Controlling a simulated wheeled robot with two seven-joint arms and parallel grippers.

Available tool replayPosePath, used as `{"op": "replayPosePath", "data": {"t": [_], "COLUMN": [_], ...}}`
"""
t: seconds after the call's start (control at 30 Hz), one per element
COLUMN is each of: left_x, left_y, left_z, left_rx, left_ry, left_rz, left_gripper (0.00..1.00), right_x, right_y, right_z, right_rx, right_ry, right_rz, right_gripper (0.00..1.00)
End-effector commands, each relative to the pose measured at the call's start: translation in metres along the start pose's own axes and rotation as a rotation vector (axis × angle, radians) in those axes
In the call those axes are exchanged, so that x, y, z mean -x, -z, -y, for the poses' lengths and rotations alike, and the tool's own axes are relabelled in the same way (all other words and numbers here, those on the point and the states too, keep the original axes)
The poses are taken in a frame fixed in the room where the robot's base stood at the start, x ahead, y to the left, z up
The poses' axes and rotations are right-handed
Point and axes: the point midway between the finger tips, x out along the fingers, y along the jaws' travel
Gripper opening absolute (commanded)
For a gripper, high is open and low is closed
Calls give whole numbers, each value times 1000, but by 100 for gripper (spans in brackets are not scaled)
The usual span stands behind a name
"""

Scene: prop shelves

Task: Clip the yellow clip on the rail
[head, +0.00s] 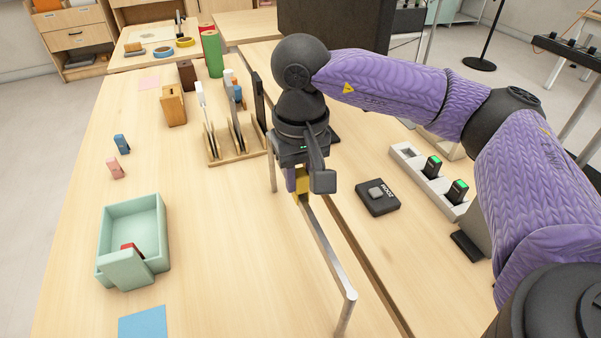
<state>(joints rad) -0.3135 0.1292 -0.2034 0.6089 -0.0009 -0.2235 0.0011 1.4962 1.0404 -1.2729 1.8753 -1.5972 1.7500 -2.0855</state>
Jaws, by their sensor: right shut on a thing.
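The yellow clip (302,184) is in the jaws of my right gripper (308,178), which points down and is shut on it. The clip is at the metal rail (326,244), against or just over its bar in the picture. I cannot tell whether it grips the bar, as the gripper covers much of it. A small purple piece (291,180) shows just left of the clip. The rail is a thin bar on posts, running from under my gripper toward the front right. My left gripper is not in view.
A green bin (108,232) with a red item stands at left. A wooden rack (232,155) with upright items is behind the rail. A black box (377,197) and a white charger strip (443,192) lie to the right.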

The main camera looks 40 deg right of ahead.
Motion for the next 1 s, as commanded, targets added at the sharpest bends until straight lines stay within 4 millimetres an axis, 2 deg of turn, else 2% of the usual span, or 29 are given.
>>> {"op": "replayPosePath", "data": {"t": [0.37,1.0], "left_x": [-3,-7], "left_y": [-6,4], "left_z": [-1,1], "left_rx": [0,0], "left_ry": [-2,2], "left_rz": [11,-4], "left_gripper": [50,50], "right_x": [-4,-8], "right_y": [0,0], "right_z": [0,0], "right_rx": [0,0], "right_ry": [0,0], "right_rz": [0,0], "right_gripper": [0,0]}}
